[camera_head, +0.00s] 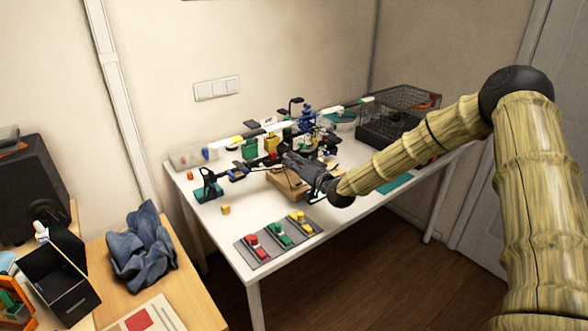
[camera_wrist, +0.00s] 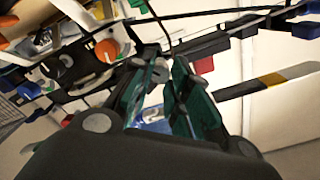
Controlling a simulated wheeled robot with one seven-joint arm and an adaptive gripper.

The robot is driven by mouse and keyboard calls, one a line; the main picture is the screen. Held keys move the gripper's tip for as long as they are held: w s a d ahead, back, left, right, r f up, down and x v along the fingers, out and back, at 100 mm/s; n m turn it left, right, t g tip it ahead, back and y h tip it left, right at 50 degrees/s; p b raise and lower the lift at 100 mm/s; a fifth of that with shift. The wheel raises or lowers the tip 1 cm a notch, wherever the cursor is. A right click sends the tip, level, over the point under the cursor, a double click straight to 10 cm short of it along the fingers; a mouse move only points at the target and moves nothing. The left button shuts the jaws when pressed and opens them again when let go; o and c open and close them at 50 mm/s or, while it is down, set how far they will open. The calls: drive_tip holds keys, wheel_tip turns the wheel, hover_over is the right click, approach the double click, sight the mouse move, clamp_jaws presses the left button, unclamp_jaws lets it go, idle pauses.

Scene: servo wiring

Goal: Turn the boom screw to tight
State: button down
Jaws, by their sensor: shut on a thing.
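My gripper (camera_head: 296,163) reaches in over the white table from the right, among the crowded equipment at the table's middle. In the wrist view its two green-lined fingers (camera_wrist: 165,72) point away from the camera and close on a small grey piece (camera_wrist: 158,70) between their tips. This looks like the boom screw, but the fingers hide most of it. Thin dark rods, likely the boom, run close by the fingertips. In the head view the screw is too small and covered to make out. I cannot tell how tight it is.
A wooden block (camera_head: 287,185) stands below my gripper. A grey panel (camera_head: 262,252) with red, green and yellow parts lies at the table's front. A black wire basket (camera_head: 400,115) stands at the back right. A yellow cube (camera_head: 225,209) sits in clearer space at the left front.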

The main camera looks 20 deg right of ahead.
drive_tip(key=m+b, duration=0.1)
drive_tip(key=m, duration=0.1)
drive_tip(key=m+b, duration=0.2)
drive_tip(key=shift+d+f+m+b, duration=0.1)
drive_tip(key=shift+f+m+b, duration=0.1)
drive_tip(key=shift+m+b, duration=0.1)
drive_tip(key=shift+r+m+b, duration=0.15)
drive_tip(key=shift+m+b, duration=1.25)
drive_tip(key=shift+m, duration=0.3)
drive_tip(key=c, duration=1.3)
unclamp_jaws()
drive_tip(key=v, duration=1.2)
